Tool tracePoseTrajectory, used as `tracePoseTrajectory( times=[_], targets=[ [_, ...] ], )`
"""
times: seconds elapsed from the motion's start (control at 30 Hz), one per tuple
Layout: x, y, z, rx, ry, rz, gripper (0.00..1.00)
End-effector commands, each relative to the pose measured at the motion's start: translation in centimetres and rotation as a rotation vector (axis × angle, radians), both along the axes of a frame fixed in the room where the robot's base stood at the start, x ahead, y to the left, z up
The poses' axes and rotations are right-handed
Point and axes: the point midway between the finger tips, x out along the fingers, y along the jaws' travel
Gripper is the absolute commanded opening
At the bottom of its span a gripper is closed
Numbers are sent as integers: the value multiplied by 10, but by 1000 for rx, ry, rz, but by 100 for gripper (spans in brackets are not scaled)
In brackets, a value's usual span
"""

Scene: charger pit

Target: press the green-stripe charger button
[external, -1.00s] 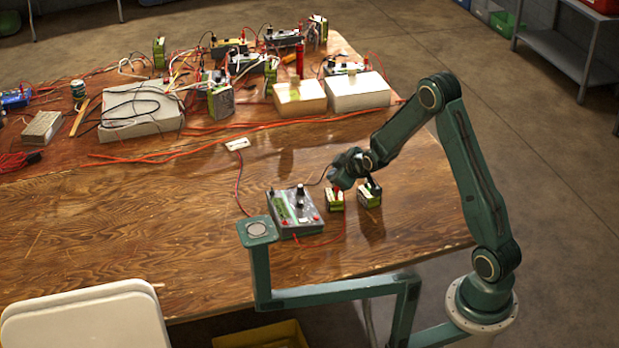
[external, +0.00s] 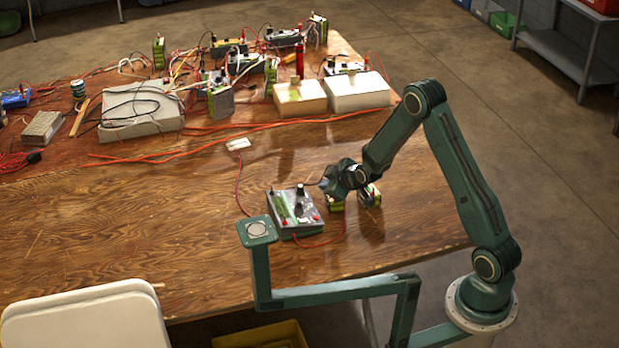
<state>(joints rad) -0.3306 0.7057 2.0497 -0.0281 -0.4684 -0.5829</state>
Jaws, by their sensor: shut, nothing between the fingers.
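The grey charger box (external: 293,215) sits on the near part of the wooden table, with a green stripe (external: 280,206) on its left side and dark and red knobs on top. Which of these is the button is too small to tell. My gripper (external: 324,187) is shut and empty, just right of the charger's upper right edge and apparently above the table. One small green battery (external: 336,206) stands right of the charger, partly hidden under my gripper. A second battery (external: 369,199) stands further right, partly behind my wrist.
The back of the table is crowded with boxes, more chargers, batteries and cables. A green bracket (external: 257,232) stands at the near edge. The table's left middle is clear.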

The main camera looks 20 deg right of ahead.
Motion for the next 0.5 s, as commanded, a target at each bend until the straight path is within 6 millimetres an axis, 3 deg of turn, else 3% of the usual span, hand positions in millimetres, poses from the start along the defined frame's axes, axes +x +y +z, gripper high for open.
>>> tracePoseTrajectory(
  times=[0.5],
  targets=[
    [-1, 9, -47, -1, 3, 0, 0]
  ],
)
